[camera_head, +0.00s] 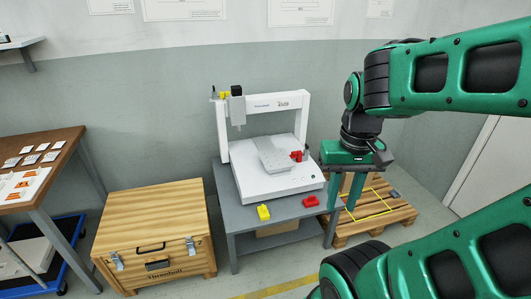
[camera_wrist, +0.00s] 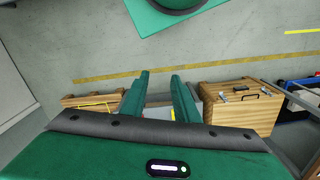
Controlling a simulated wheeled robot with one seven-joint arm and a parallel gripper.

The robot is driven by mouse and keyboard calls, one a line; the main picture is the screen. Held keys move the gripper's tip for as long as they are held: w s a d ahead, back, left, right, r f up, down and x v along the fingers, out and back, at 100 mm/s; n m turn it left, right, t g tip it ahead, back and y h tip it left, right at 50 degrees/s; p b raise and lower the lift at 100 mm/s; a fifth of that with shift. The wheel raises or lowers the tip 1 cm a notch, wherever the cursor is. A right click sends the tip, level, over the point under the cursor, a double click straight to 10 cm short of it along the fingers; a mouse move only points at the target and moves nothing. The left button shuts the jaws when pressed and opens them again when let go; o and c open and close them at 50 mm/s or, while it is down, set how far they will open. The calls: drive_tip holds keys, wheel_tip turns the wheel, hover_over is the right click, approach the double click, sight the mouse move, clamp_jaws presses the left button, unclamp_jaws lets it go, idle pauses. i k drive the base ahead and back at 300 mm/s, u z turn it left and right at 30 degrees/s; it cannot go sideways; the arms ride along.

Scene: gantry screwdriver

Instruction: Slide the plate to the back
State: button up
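A grey plate (camera_head: 273,155) lies on the white bed of the gantry screwdriver machine (camera_head: 277,186), under its crossbar. A red part (camera_head: 297,156) sits at the right edge of the plate. The grey and white screwdriver head (camera_head: 237,108) hangs at the left end of the crossbar, apart from the plate. My green gripper (camera_head: 342,207) points down to the right of the machine, clear of the plate. In the wrist view its two fingers (camera_wrist: 161,82) stand apart with nothing held between them. The plate cannot be made out in the wrist view.
A wooden chest (camera_head: 153,215) stands at left. A wooden pallet (camera_head: 385,222) lies behind my gripper at right. A wall is behind the machine.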

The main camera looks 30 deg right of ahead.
sight(278, 160)
drive_tip(key=z, duration=0.1)
drive_tip(key=i, duration=0.95)
